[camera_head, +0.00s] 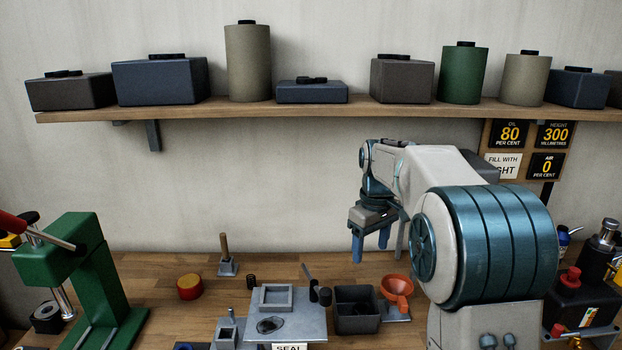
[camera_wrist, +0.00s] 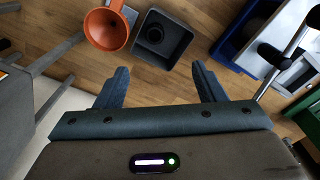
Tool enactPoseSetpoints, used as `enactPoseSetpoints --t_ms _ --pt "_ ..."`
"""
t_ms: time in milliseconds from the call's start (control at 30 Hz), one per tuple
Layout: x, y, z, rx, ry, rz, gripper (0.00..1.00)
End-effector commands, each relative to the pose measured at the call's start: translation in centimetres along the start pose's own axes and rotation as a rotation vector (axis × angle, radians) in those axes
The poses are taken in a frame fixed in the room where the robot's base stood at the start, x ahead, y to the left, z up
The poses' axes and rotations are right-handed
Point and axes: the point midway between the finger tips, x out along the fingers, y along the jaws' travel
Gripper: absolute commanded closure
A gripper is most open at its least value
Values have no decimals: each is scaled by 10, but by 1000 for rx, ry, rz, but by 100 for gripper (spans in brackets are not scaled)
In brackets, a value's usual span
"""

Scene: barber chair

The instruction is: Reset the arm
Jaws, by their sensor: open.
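My gripper (camera_head: 371,250) hangs from the end of my arm in the head view, pointing down over the back of the wooden bench. Its blue-grey fingers are apart. In the wrist view my gripper (camera_wrist: 159,72) shows two spread fingers with nothing held between them; bare wood shows in the gap. My arm reaches forward from the lower right, and its large teal and white joint hides part of the bench. An orange funnel (camera_head: 397,288) and a dark square bin (camera_head: 357,311) stand nearer than the gripper; the funnel (camera_wrist: 107,28) and bin (camera_wrist: 163,36) also show in the wrist view.
A long shelf (camera_head: 330,108) with boxes and cans runs along the wall. A green press (camera_head: 75,265) stands at left. A grey plate (camera_head: 300,325), a red-yellow round piece (camera_head: 189,287) and a post on a base (camera_head: 227,265) sit on the bench. Dark equipment (camera_head: 580,300) stands at right.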

Motion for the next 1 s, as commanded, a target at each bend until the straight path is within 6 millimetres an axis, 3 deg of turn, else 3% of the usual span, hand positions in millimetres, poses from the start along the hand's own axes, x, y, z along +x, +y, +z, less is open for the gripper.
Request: enactPoseSetpoints --t_ms 100,333,700,833,1000 --pt "-14 -21 33 79 34 16 37" --pt "-20 -63 97 238 95 39 37" --pt "10 -132 197 480 195 69 37" --pt "24 -148 221 541 221 75 37" --pt "35 -158 235 579 236 78 37"
